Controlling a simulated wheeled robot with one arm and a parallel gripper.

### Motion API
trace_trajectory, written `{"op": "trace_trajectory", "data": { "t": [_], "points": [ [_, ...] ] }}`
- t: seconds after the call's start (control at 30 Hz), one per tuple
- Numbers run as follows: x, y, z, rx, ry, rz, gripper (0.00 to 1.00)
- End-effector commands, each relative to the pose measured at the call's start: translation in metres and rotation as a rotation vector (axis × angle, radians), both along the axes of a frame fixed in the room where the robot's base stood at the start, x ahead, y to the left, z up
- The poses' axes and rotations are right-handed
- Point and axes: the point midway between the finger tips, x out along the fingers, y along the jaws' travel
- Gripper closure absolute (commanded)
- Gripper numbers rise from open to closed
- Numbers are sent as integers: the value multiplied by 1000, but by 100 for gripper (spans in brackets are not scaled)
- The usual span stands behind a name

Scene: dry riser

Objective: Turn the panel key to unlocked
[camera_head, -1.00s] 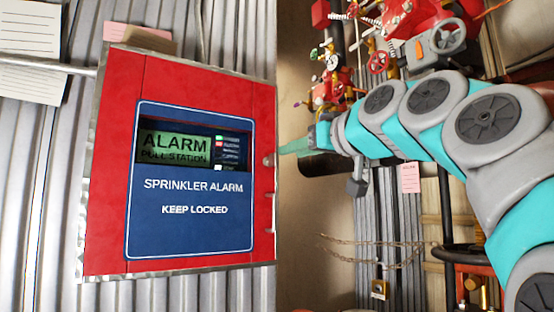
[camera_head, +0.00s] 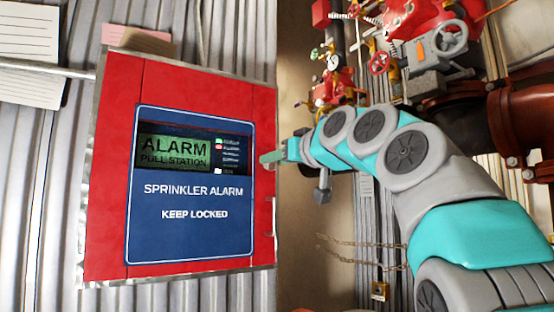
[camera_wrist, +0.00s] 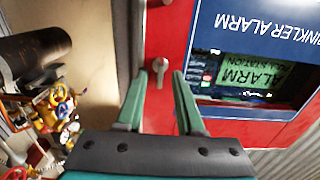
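The red alarm panel (camera_head: 185,265) fills the left of the head view, its screen reading "ALARM PULL STATION" above "SPRINKLER ALARM KEEP LOCKED". In the wrist view the panel (camera_wrist: 170,40) appears upside down. The grey panel key (camera_wrist: 160,68) sticks out of the red face near the panel's edge. My gripper (camera_wrist: 158,90) is open, with one green finger on each side of the key and a gap to both. In the head view my gripper (camera_head: 272,158) is at the panel's right edge and hides the key.
Red valves with handwheels (camera_head: 380,62) and a large dark red pipe (camera_head: 520,115) stand at the back right. A chain with a padlock (camera_head: 379,290) hangs below my arm. Papers (camera_head: 30,50) hang on the corrugated wall at left.

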Motion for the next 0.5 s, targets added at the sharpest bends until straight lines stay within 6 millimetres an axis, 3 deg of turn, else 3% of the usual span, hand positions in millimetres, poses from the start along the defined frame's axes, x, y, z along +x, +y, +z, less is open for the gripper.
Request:
{"op": "trace_trajectory", "data": {
  "t": [0.07, 0.3, 0.5],
  "points": [
    [0, 0, 0, 0, 0, 0, 73],
    [0, 0, 0, 0, 0, 0, 100],
    [0, 0, 0, -1, 1, 0, 100]
  ]
}}
